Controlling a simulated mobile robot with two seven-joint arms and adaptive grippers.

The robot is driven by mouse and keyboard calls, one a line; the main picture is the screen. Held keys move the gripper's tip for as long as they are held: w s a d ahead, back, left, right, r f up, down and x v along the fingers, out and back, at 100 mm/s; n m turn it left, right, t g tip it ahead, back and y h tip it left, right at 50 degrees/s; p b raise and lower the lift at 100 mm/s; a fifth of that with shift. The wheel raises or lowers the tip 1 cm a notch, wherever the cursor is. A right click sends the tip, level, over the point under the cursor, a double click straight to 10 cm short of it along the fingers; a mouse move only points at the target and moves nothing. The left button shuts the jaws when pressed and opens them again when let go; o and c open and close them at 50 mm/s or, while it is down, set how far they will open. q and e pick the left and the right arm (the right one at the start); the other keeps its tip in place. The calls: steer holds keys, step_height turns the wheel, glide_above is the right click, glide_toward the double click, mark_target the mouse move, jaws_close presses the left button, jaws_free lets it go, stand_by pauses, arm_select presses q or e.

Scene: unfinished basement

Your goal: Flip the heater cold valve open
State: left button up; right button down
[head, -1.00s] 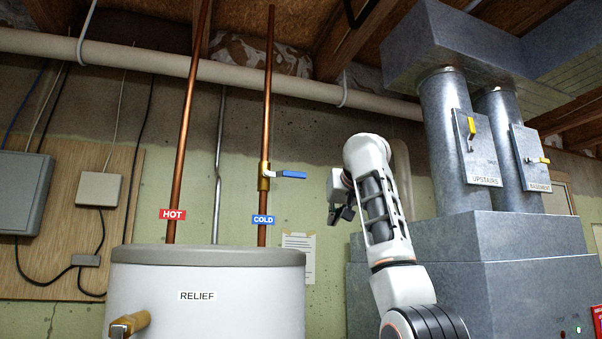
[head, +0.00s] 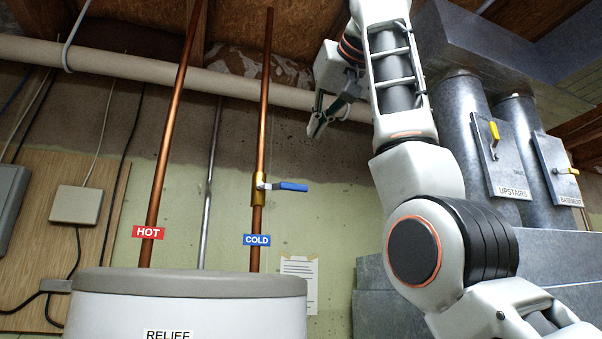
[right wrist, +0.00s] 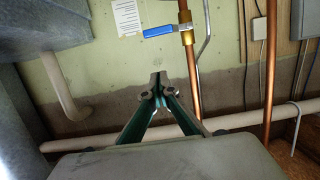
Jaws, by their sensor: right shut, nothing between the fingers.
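The cold valve has a brass body (head: 259,188) on the copper cold pipe above the blue COLD tag (head: 257,239). Its blue lever (head: 289,187) points right, level and crosswise to the upright pipe. My right gripper (head: 316,128) is shut and empty, above and slightly right of the lever, apart from it. In the right wrist view, which is turned upside down, the shut fingertips (right wrist: 159,82) point toward the wall, with the blue lever (right wrist: 160,31) and brass body (right wrist: 187,29) beyond them. My left gripper is not in view.
The heater tank (head: 190,284) stands below the pipes. The hot pipe (head: 172,135) runs left of the cold pipe. A pale horizontal pipe (head: 150,67) crosses above the valve. Grey ducts with yellow-handled dampers (head: 497,160) stand at right. The wall right of the lever is clear.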

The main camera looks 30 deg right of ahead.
steer(key=p, duration=0.4)
glide_above(283, 187)
steer(key=s+d, duration=0.3)
steer(key=s, duration=0.1)
steer(key=f, duration=0.2)
arm_select(q)
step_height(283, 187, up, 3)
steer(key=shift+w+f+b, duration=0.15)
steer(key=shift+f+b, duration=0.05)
steer(key=shift+b, duration=0.5)
arm_select(e)
steer(key=f, duration=0.2)
steer(key=w+f, duration=0.1)
steer(key=f, duration=0.1)
steer(key=shift+w+f, duration=0.1)
steer(key=shift+f, duration=0.15)
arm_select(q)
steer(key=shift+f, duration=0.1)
